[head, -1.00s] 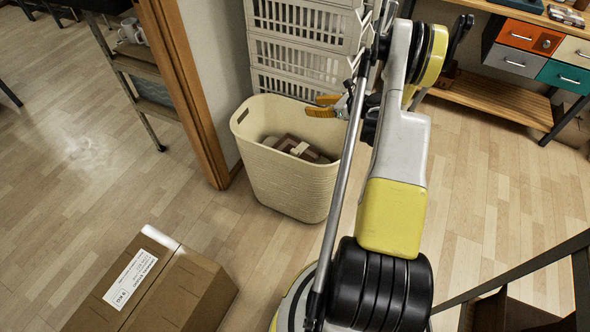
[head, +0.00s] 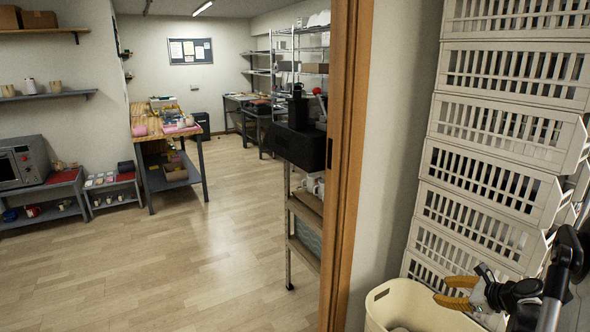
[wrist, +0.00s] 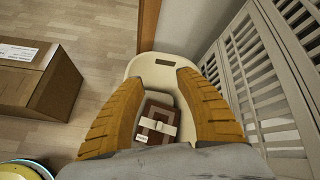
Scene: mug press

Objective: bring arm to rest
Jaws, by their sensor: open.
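My gripper (head: 456,292) shows at the lower right of the head view, its orange fingers apart, above the rim of a cream bin (head: 408,309). In the wrist view my gripper (wrist: 158,100) has its two orange fingers spread wide with nothing between their tips. Below them is the cream bin (wrist: 150,66), with a brown box-like item (wrist: 157,121) with a pale strap and a small label lying inside it. The fingers look apart from the bin and the item. The inside of the bin is mostly hidden in the head view.
Stacked cream crates (head: 497,135) stand close by on the right. A wooden door frame (head: 346,170) stands left of the bin. A cardboard box (wrist: 35,80) is on the floor at the left. The floor (head: 215,250) beyond the doorway is largely clear.

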